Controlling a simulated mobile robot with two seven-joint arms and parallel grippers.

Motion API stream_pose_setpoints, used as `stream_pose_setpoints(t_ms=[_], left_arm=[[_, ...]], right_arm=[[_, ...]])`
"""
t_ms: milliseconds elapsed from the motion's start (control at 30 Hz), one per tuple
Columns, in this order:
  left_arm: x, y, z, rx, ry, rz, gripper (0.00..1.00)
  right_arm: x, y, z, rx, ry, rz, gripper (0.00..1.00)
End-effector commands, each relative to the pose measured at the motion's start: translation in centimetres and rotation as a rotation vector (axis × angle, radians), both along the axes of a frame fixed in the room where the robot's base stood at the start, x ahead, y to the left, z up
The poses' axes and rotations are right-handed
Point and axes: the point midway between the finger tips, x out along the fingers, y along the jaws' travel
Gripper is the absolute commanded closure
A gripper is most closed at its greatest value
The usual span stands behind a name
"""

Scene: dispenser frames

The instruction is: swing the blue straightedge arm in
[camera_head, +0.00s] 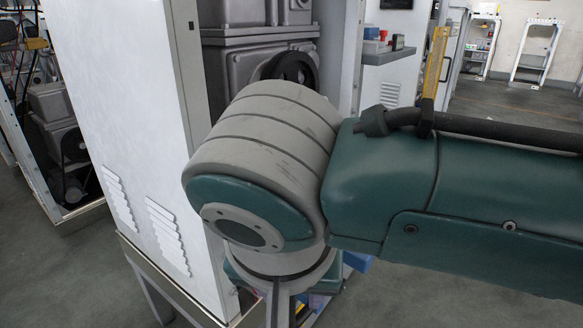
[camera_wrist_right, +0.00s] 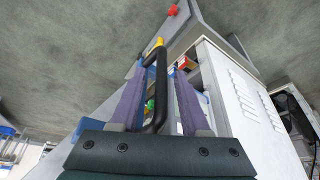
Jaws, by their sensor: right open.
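My right gripper shows in the wrist view (camera_wrist_right: 158,70), with its two purple fingers apart. A black bent bar (camera_wrist_right: 161,90) with a yellow end shows between the fingers; I cannot tell whether they touch it. In the head view my own arm's large grey joint hides most of the right gripper. A blue piece (camera_head: 357,261) shows low behind that joint, and blue also shows beside the fingers in the wrist view. I cannot tell whether either is the straightedge arm. My left gripper is not in view.
A tall white cabinet panel (camera_head: 125,90) with vents stands left of my arm, with grey machinery (camera_head: 260,60) behind it. A yellow upright bar (camera_head: 435,62) stands at the back right. Open grey floor (camera_head: 430,290) lies at the lower right.

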Motion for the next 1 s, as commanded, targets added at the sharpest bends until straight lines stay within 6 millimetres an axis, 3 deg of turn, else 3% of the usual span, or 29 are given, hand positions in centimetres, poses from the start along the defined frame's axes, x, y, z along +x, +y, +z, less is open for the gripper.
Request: stream_pose_setpoints(t_ms=[333, 733, 1000], left_arm=[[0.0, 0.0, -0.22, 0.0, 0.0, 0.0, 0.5], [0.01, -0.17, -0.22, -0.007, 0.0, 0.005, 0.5], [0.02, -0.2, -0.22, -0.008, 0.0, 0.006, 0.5]], right_arm=[[0.21, 0.01, -0.42, 0.001, 0.0, 0.0, 0.55], [0.19, -0.02, -0.43, 0.001, 0.0, 0.0, 1.0], [0.19, -0.02, -0.44, 0.0, 0.0, 0.0, 1.0]])
